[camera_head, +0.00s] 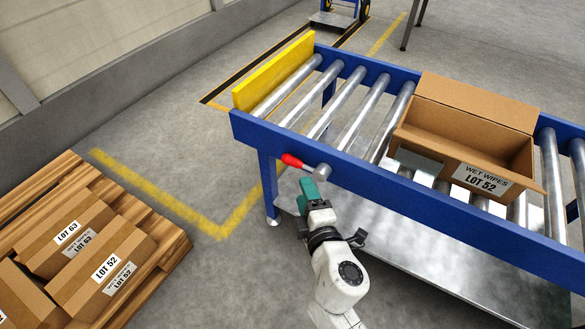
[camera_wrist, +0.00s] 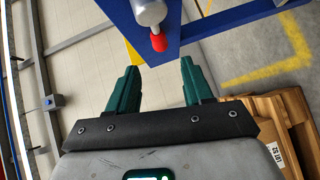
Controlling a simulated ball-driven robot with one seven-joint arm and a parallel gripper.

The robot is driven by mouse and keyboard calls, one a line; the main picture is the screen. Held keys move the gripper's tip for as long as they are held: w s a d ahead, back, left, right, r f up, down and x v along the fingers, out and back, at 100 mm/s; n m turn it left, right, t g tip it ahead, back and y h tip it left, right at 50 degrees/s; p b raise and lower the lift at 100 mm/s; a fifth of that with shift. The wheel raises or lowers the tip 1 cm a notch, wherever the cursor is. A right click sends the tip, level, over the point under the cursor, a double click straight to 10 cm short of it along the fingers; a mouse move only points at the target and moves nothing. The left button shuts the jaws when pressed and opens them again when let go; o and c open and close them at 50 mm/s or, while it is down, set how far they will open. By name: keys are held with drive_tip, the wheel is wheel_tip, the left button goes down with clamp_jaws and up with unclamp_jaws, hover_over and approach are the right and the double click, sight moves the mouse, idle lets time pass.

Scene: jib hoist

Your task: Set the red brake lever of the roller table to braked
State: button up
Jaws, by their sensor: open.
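The red brake lever (camera_head: 293,160) sticks out to the left from a grey hub (camera_head: 322,170) on the near blue side rail of the roller table (camera_head: 247,125). In the wrist view the lever's red grip (camera_wrist: 158,43) shows beyond the fingertips, near the middle, with its grey metal part (camera_wrist: 149,12) above it. My gripper (camera_head: 308,185) is just below and right of the red grip in the head view. Its green fingers are apart and empty in the wrist view (camera_wrist: 159,75). They do not appear to touch the lever.
An open cardboard box (camera_head: 520,163) labelled LOT 52 sits on the rollers at right. A yellow end stop (camera_head: 275,72) stands at the table's left end. A wooden pallet (camera_head: 165,250) with several boxes lies at lower left. Floor between pallet and table is clear.

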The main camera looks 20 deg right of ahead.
sight(294, 166)
drive_tip(key=w, duration=0.3)
drive_tip(key=w+d+f+b, duration=0.1)
drive_tip(key=w, duration=0.5)
drive_tip(key=shift+w+d+f, duration=0.15)
drive_tip(key=shift+w+d, duration=0.1)
drive_tip(key=shift+w, duration=0.1)
clamp_jaws()
